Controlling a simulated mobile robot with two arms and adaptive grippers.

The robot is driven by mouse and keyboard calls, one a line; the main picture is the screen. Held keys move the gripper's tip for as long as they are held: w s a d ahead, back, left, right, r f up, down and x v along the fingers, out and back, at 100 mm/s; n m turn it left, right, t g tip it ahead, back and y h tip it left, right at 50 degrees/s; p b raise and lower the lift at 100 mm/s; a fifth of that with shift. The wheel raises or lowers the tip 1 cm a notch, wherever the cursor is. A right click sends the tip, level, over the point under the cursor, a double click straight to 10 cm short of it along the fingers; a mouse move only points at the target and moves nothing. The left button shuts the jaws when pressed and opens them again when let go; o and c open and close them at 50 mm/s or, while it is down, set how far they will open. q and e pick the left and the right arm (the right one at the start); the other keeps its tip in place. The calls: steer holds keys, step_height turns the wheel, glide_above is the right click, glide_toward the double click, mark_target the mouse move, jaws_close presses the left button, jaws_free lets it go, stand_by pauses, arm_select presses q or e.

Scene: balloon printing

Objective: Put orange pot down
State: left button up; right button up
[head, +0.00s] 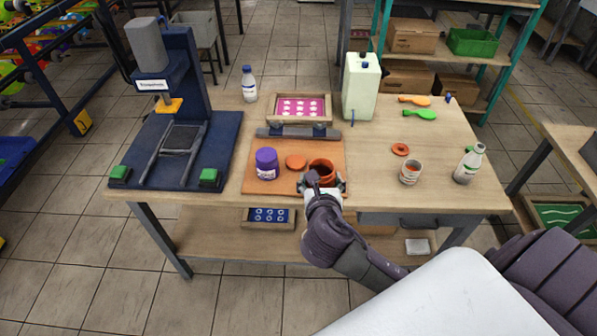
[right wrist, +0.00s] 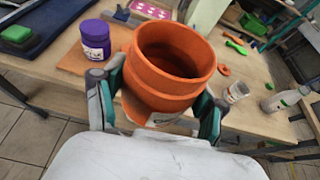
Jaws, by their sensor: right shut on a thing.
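The open orange pot (head: 321,168) is at the front edge of the orange-brown board (head: 255,186) on the table. My right gripper (head: 321,184) is shut around its sides. In the right wrist view the pot (right wrist: 172,62) sits between the two fingers of the gripper (right wrist: 155,110), with its mouth facing up and no lid on it. Whether its base touches the board is hidden. My left gripper is not in view.
A purple jar (head: 266,163) stands on the board at left. A pink screen frame (head: 299,107) lies behind. A blue press (head: 176,120) fills the table's left. A whitish open pot (head: 410,172), another orange lid (head: 400,149) and a white bottle (head: 469,163) are at right.

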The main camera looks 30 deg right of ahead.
steer(key=w+d+f, duration=0.4)
steer(key=d, duration=0.4)
steer(key=shift+m, duration=0.4)
steer(key=w+a+f, duration=0.1)
steer(key=w+f, duration=0.1)
steer(key=w+a+f, duration=0.1)
steer(key=w+f, duration=0.1)
steer(key=w, duration=0.1)
steer(key=w+a+f+b, duration=0.1)
steer(key=w+a+f, duration=0.1)
steer(key=w, duration=0.1)
steer(key=shift+w, duration=0.25)
steer(key=shift+w+a+f, duration=0.2)
steer(key=shift+w+f, duration=0.2)
steer(key=shift+f, duration=0.05)
step_height(320, 180, down, 3)
steer(key=shift+f, duration=0.4)
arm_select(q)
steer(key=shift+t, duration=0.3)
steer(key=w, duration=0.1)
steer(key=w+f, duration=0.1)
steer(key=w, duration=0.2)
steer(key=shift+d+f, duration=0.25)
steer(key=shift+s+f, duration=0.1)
arm_select(e)
steer(key=shift+f, duration=0.15)
